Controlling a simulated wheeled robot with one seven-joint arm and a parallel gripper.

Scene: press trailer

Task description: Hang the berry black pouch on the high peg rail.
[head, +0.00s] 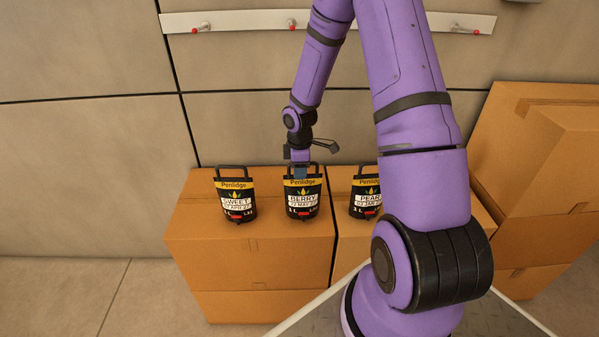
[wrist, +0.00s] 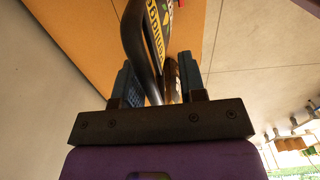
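The berry black pouch (head: 303,199) stands upright on a cardboard box, between the sweet pouch and the pear pouch. Its label is yellow and white, and its dark loop handle (wrist: 132,38) shows in the wrist view. My gripper (head: 300,173) is at the top of this pouch, pointing down. In the wrist view my gripper (wrist: 158,82) has its two blue-grey fingers apart, with part of the handle between them. The pale peg rail (head: 245,22) runs along the wall above, with red-tipped pegs; my arm hides part of it.
The sweet pouch (head: 235,200) stands to the left. The pear pouch (head: 366,195) stands to the right, partly hidden by my arm. Cardboard boxes (head: 250,258) bear the pouches. More boxes (head: 545,150) are stacked at the right. Wall between rail and pouches is bare at left.

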